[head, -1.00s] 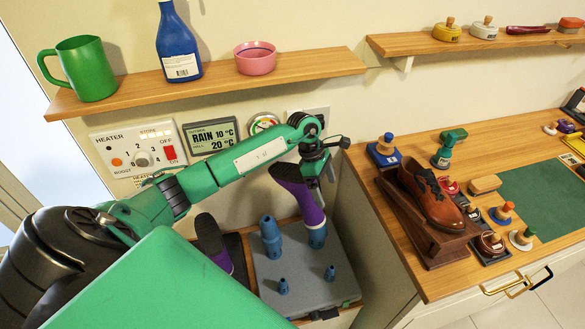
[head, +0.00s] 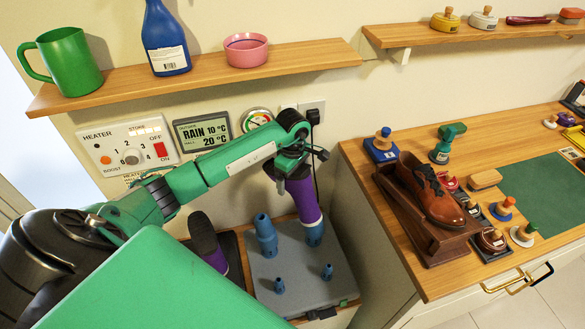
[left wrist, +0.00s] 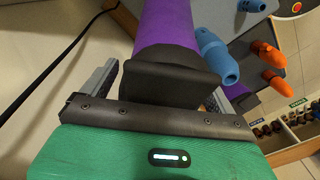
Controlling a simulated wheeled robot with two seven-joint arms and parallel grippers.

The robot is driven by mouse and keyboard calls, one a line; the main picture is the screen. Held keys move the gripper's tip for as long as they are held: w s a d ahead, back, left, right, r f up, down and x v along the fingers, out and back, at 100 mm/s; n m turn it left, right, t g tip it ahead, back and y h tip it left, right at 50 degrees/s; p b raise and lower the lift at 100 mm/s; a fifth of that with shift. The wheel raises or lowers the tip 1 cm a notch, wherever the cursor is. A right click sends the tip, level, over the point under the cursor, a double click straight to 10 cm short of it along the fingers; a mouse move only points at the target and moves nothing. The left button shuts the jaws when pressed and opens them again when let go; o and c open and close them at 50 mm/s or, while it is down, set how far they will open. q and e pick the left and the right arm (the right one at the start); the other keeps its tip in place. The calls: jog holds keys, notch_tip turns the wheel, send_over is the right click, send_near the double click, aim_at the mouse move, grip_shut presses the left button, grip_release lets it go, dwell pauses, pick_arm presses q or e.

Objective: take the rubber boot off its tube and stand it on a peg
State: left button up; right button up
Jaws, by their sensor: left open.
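The purple rubber boot (head: 304,202) with a dark foot is upside down over a blue tube (head: 315,235) on the grey box. My left gripper (head: 290,168) is at its upper end, hiding most of the foot. In the left wrist view, the boot's purple shaft (left wrist: 165,25) and dark foot (left wrist: 160,85) lie between the spread fingers, which are open. A second purple and dark boot (head: 208,245) is upside down left of the box. A large blue tube (head: 266,236) and small blue pegs (head: 280,286) (head: 328,272) on the box are bare.
The grey box (head: 305,262) stands beside a wooden counter (head: 348,150) holding a brown shoe (head: 433,192) on a stand. A wall shelf (head: 210,77) with a mug, bottle and bowl is above my left arm. A dark cable (left wrist: 50,65) hangs by the wall.

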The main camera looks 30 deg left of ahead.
pick_arm(q)
jog(key=shift+f, duration=0.1)
jog(key=c, duration=1.2)
jog(key=shift+w+a+r+p, duration=0.1)
jog(key=shift+a+r+p, duration=0.3)
jog(key=shift+r, duration=0.7)
jog(key=shift+s+a+r+p, duration=0.1)
jog(key=shift+a+r+p, duration=0.35)
jog(key=shift+r, duration=0.7)
jog(key=shift+w+a+r+p, duration=0.1)
jog(key=shift+a+r+p, duration=0.3)
jog(key=shift+r, duration=0.7)
jog(key=shift+c, duration=0.3)
jog(key=shift+w+a+r+p, duration=0.1)
jog(key=shift+a+r+p, duration=0.15)
jog(key=shift+r, duration=0.5)
jog(key=shift+a+r+p, duration=0.15)
jog(key=shift+r+p, duration=0.2)
jog(key=shift+r, duration=0.4)
